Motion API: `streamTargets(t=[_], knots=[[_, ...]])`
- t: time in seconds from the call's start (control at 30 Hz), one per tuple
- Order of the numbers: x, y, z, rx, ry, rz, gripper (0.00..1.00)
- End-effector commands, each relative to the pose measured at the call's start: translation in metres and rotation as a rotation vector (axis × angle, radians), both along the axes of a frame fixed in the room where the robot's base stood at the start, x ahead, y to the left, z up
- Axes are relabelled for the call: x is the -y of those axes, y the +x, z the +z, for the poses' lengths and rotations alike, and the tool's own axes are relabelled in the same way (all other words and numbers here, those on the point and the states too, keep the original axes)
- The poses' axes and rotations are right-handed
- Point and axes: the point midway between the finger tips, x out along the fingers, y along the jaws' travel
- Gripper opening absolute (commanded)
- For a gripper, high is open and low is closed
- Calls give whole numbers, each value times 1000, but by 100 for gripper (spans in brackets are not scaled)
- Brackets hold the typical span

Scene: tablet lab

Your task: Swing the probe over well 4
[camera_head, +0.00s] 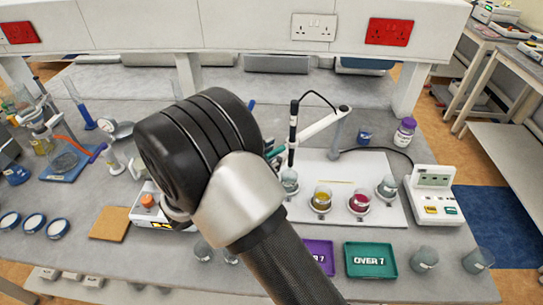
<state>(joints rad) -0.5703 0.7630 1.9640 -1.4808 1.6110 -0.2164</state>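The probe (293,130) is a dark upright rod on the left end of a white swing arm (318,125). The swing arm is carried by a grey post (336,138) at the back of a white board (410,215). Several beakers stand in a curved row on the board: a clear one (290,182) at the left, a yellow one (322,200), a red one (359,203) and a clear one (388,187) at the right. The probe is above or just behind the leftmost beaker. Well numbers are not readable. My arm hides most of my gripper; small teal and dark parts show beside the probe.
A white meter (434,193) with a cable stands right of the board. A purple tray (320,256) and a green tray (371,260) marked "OVER 7" lie in front. Empty beakers (424,258) stand front right. Glassware and a brown board (110,224) are at left.

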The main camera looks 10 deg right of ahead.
Motion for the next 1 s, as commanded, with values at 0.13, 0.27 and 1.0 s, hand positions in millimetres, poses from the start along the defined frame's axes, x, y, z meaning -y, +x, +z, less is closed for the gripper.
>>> streamTargets(t=[0.13,0.27,1.0], knots=[[4,2,0,-1,1,-1,34],[4,2,0,-1,1,-1,34],[3,2,0,-1,1,-1,0]])
